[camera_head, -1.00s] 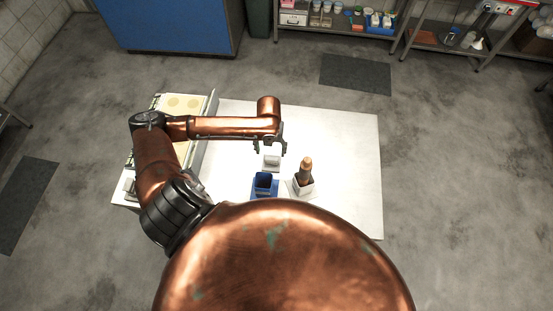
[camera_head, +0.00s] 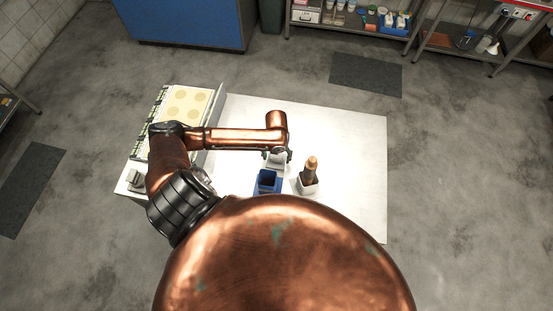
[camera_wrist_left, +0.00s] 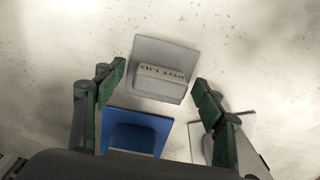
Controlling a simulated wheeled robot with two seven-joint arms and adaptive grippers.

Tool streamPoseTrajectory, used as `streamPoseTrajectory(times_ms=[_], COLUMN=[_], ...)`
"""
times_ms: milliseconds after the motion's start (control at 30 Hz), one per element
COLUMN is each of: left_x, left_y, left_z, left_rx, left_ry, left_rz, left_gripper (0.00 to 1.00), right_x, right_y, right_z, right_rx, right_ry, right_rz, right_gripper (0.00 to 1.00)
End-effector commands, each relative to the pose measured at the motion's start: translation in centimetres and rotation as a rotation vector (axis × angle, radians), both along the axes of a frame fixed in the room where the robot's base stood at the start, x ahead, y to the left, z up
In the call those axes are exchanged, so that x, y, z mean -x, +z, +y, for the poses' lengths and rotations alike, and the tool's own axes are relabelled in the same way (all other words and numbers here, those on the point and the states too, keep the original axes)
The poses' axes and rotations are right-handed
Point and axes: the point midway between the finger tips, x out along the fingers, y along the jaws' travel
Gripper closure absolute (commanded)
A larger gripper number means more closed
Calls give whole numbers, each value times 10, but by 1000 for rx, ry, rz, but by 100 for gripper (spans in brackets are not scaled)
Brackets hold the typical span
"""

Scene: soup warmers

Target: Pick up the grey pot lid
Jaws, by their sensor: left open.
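My right gripper is not in view.
A tray-like unit with round discs (camera_head: 187,104) is at the table's left. The right of the white table (camera_head: 350,160) is clear.

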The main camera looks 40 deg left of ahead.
Motion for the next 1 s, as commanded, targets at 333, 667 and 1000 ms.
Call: streamPoseTrajectory(times_ms=[333,667,1000], left_x=[0,0,0], left_y=[0,1,1], left_z=[0,0,0], left_rx=[0,0,0], left_ry=[0,1,1], left_rz=[0,0,-1], left_gripper=[50,73,81], right_x=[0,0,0], right_y=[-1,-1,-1], right_z=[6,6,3], right_rx=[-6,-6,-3], right_ry=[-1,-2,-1], right_rz=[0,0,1], right_gripper=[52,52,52])
